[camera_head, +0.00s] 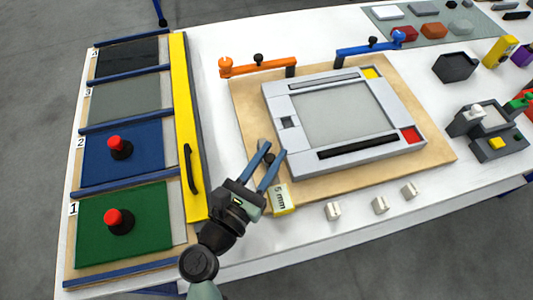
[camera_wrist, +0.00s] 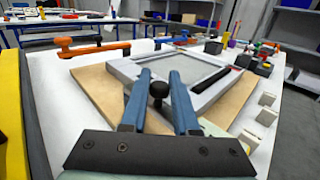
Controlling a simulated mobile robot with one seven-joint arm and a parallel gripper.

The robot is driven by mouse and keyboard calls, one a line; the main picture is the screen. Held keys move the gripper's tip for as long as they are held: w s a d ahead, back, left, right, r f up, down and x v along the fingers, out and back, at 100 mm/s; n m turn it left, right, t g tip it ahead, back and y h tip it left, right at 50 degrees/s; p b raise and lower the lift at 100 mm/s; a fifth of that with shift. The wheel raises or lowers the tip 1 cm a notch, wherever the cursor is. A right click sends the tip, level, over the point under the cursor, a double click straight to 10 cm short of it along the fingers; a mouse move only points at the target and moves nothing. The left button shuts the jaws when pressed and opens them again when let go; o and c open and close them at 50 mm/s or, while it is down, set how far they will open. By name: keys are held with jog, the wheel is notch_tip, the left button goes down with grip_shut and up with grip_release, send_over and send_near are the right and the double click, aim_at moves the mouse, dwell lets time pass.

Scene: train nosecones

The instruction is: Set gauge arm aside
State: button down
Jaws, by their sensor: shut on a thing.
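The gauge arm appears to be the piece with the yellow-edged "5 mm" tag (camera_head: 281,199) at the wooden board's near left edge; most of it is hidden under my gripper. My gripper (camera_head: 274,152), with blue fingers, reaches over that corner from the front. In the wrist view, my gripper (camera_wrist: 160,82) is shut on a black knob (camera_wrist: 158,91) between its fingertips, apparently the gauge arm's. Whether the arm touches the board is unclear. A grey frame (camera_head: 275,105) with a pale panel lies on the wooden board (camera_head: 440,157), right of my gripper.
An orange arm (camera_head: 262,68) and a blue arm (camera_head: 365,49) stand along the board's far edge. A yellow bar (camera_head: 183,110) and a rack with green (camera_head: 150,225) and blue plates are left. Small white blocks (camera_head: 380,205) stand in front. White table is bare between rack and board.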

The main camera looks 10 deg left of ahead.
dwell(0.4)
jog(key=c, duration=0.7)
grip_release()
jog(key=shift+b+v, duration=1.45)
jog(key=shift+v, duration=5.05)
jog(key=shift+w+a, duration=0.1)
jog(key=shift+a, duration=0.05)
